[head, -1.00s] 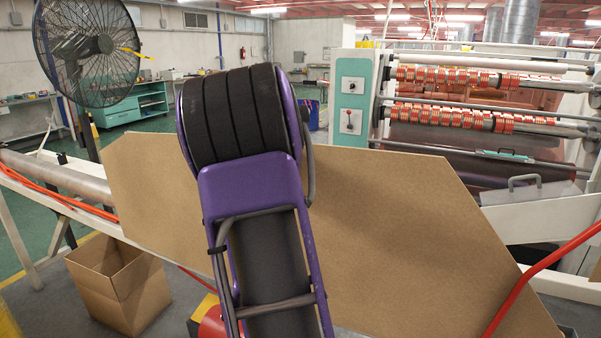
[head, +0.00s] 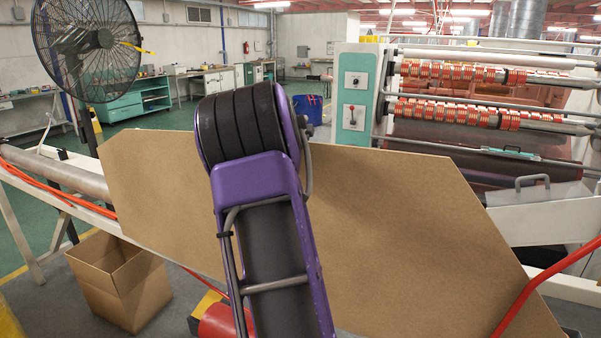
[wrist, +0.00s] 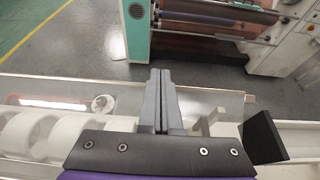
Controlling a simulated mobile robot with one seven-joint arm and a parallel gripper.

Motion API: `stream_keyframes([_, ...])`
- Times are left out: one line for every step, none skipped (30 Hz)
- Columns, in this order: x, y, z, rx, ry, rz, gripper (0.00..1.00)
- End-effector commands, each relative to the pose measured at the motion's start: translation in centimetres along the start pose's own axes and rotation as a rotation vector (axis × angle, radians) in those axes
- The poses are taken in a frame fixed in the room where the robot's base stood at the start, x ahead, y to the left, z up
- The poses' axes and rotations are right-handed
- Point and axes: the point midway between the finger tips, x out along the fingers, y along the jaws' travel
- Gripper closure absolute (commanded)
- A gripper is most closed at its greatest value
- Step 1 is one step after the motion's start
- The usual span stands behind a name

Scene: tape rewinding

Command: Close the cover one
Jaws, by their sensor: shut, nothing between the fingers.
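My gripper (wrist: 160,74) is shut and empty in the wrist view, its two grey fingers side by side and pointing away over a white machine frame. A clear, see-through panel (wrist: 72,88), which looks like a cover, lies at the left of the fingers with a pale rim. White rolls (wrist: 50,128) show beneath or beside it. I cannot tell whether the fingers touch the panel, nor whether it is open or shut. In the head view my purple arm hides my gripper, and no cover is clearly seen there.
A large brown board (head: 390,230) stands in front of me and blocks much of the head view. A slitting machine (head: 480,110) with red-and-white rings is behind it. A cardboard box (head: 120,285) stands at the lower left; a fan (head: 85,45) is at the upper left.

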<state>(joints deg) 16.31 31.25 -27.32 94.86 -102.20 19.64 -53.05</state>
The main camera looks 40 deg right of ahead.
Motion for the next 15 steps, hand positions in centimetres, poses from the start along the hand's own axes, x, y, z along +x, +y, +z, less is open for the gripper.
stream_keyframes([0.3, 0.0, -0.3, -0.002, 0.001, -0.001, 1.00])
stream_keyframes([0.6, 0.0, -0.5, -0.002, 0.000, -0.001, 1.00])
stream_keyframes([0.9, 0.0, -0.8, -0.001, 0.000, -0.001, 1.00])
stream_keyframes([1.2, 0.0, -1.0, -0.001, 0.000, -0.001, 1.00])
stream_keyframes([1.4, 0.0, -1.2, -0.001, 0.000, -0.001, 1.00])
stream_keyframes([1.8, 0.0, -1.5, -0.001, -0.001, -0.001, 1.00])
stream_keyframes([2.0, 0.0, -1.7, -0.001, -0.001, -0.001, 1.00])
stream_keyframes([2.2, 0.0, -1.9, -0.001, -0.001, -0.001, 1.00])
stream_keyframes([2.5, 0.0, -2.1, -0.001, -0.001, -0.001, 1.00])
stream_keyframes([2.7, 0.0, -2.3, 0.000, -0.002, -0.001, 1.00])
stream_keyframes([2.8, 0.0, -2.5, 0.000, -0.002, -0.001, 1.00])
stream_keyframes([3.0, 0.0, -2.6, 0.000, -0.002, -0.001, 1.00])
stream_keyframes([3.2, 0.0, -2.8, 0.000, -0.002, -0.001, 1.00])
stream_keyframes([3.3, 0.0, -2.9, 0.000, -0.002, -0.001, 1.00])
stream_keyframes([3.4, 0.0, -3.0, 0.000, -0.002, -0.001, 1.00])
